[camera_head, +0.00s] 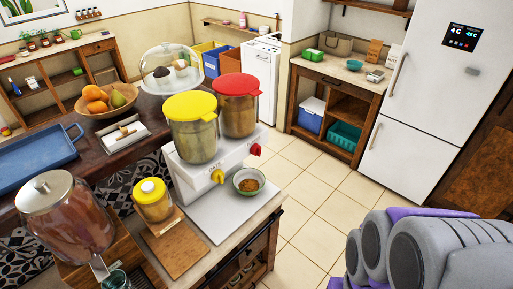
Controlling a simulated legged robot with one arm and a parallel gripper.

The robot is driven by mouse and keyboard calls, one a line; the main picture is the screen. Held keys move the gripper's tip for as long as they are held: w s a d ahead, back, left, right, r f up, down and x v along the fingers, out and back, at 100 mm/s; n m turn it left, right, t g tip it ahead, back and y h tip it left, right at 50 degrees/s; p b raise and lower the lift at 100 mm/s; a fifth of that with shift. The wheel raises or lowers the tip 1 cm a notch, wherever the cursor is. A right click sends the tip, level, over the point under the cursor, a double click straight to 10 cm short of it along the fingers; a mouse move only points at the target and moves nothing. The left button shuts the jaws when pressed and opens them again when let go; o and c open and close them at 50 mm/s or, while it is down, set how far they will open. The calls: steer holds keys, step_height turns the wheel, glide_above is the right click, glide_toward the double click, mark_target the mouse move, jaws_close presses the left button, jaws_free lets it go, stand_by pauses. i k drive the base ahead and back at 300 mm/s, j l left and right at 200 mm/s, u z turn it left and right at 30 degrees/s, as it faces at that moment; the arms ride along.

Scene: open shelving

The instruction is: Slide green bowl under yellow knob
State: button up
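The green bowl (237,187) holds brown food. It sits upright on the white base plate (216,214) of the cereal dispenser, below and in front of the red knob (255,149). The yellow knob (217,176) is to the left of the bowl on the dispenser's white front. Above it stands a clear container with a yellow lid (189,105), and beside that one with a red lid (237,84). Grey and purple parts of my arm fill the lower right corner, apart from the bowl. My gripper's fingertips do not show.
A yellow-lidded jar (152,201) on a wooden board and a large drink dispenser (66,219) stand left of the base plate. The counter's right edge is close to the bowl. Open tiled floor (315,200) lies to the right.

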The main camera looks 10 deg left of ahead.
mark_target(248, 182)
steer(key=u, duration=0.55)
steer(key=i+l+u, duration=0.2)
steer(key=u, duration=0.15)
steer(key=i+l+u, duration=0.2)
steer(key=l+u, duration=0.15)
steer(key=i+l+u, duration=0.1)
steer(key=l+u, duration=0.2)
steer(key=i+l+u, duration=0.1)
steer(key=l+u, duration=0.85)
steer(key=l, duration=2.8)
